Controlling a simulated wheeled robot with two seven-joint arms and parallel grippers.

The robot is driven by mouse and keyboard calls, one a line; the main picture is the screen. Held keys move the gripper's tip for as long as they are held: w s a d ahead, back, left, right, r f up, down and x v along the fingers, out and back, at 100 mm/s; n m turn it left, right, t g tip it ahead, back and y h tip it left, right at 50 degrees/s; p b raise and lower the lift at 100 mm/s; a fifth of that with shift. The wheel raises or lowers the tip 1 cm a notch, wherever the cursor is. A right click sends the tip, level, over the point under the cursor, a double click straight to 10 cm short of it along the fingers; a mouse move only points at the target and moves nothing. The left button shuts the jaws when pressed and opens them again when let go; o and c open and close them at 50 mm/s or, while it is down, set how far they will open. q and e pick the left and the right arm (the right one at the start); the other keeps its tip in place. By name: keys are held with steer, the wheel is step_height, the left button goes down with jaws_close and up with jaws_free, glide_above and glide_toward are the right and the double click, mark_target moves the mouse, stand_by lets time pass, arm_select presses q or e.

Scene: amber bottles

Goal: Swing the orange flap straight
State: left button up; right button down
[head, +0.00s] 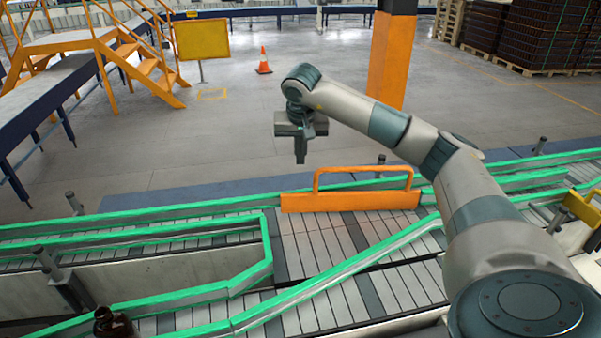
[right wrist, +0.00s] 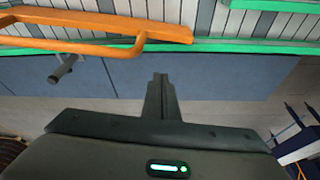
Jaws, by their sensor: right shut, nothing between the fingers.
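The orange flap (head: 350,201) with its raised handle bar stands on the conveyor in the head view, lying nearly along the far green rail. It also shows at the top left of the right wrist view (right wrist: 110,25). My right gripper (head: 300,158) is beyond and to the left of the flap, above the far side of the conveyor. Its fingers are together and empty, apart from the flap; they also show in the right wrist view (right wrist: 161,82). My left gripper is not in view.
Green guide rails (head: 300,292) border the slatted conveyor lanes. An amber bottle (head: 113,324) stands at the bottom left. An orange pillar (head: 391,60) and a traffic cone (head: 263,61) stand on the floor behind. Open floor lies beyond the conveyor.

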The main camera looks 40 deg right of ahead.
mark_target(301, 191)
steer(key=shift+s+a+f+b, duration=0.15)
steer(key=shift+f+b, duration=1.35)
steer(key=shift+f, duration=0.8)
steer(key=shift+s+a+f+b, duration=0.15)
steer(key=shift+f+b, duration=1.35)
steer(key=shift+f, duration=0.8)
